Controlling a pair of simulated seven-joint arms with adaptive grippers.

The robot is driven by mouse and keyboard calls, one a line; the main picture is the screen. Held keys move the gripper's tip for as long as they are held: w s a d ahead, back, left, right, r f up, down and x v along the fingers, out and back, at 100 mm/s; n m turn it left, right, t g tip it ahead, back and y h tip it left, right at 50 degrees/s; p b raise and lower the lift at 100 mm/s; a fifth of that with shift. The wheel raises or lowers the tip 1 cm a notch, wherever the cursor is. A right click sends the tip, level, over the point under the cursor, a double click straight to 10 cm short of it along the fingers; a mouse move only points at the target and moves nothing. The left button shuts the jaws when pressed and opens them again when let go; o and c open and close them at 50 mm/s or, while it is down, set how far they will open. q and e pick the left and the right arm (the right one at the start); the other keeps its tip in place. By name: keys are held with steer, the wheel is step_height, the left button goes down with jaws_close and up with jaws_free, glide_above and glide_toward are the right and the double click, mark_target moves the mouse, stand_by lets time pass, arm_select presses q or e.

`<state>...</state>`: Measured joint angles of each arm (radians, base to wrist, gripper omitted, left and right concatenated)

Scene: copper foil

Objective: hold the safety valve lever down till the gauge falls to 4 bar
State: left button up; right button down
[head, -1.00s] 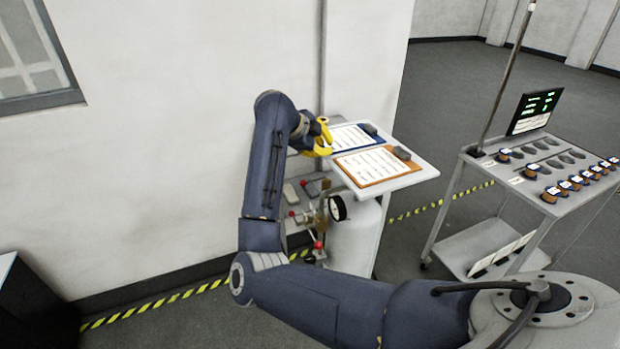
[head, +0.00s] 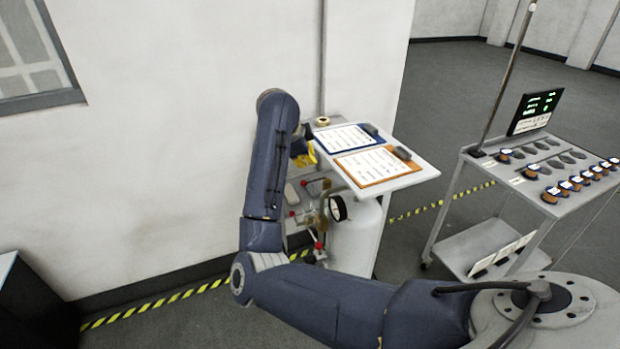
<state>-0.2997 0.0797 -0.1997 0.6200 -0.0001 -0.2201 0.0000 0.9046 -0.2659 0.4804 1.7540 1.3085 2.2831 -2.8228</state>
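The gauge (head: 338,208) is a small white dial with a dark rim, on the front of the white tank (head: 355,243); its reading is too small to make out. Brass valve parts (head: 323,214) and several red-knobbed handles (head: 318,246) sit just left of the gauge. I cannot tell which one is the safety valve lever. My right gripper (head: 308,158), with yellow fingers, points down above these fittings at the left edge of the shelf. My wrist partly hides it, so its opening and any contact are unclear. My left gripper is not in view.
The shelf carries a blue clipboard (head: 343,137), an orange clipboard (head: 372,166) and a tan roll (head: 322,121). A grey cart (head: 480,172) with copper-coloured spools and a screen (head: 535,111) stands at right. A wall rises behind the fittings. The floor between shelf and cart is clear.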

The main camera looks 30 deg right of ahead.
steer(key=w+a+f+x, duration=0.1)
steer(key=a+x, duration=0.1)
steer(key=x, duration=1.1)
steer(key=shift+w+a+r, duration=0.1)
steer(key=shift+w, duration=0.05)
steer(key=shift+a+f+h, duration=0.15)
steer(key=shift+f+h, duration=0.2)
steer(key=shift+h, duration=0.25)
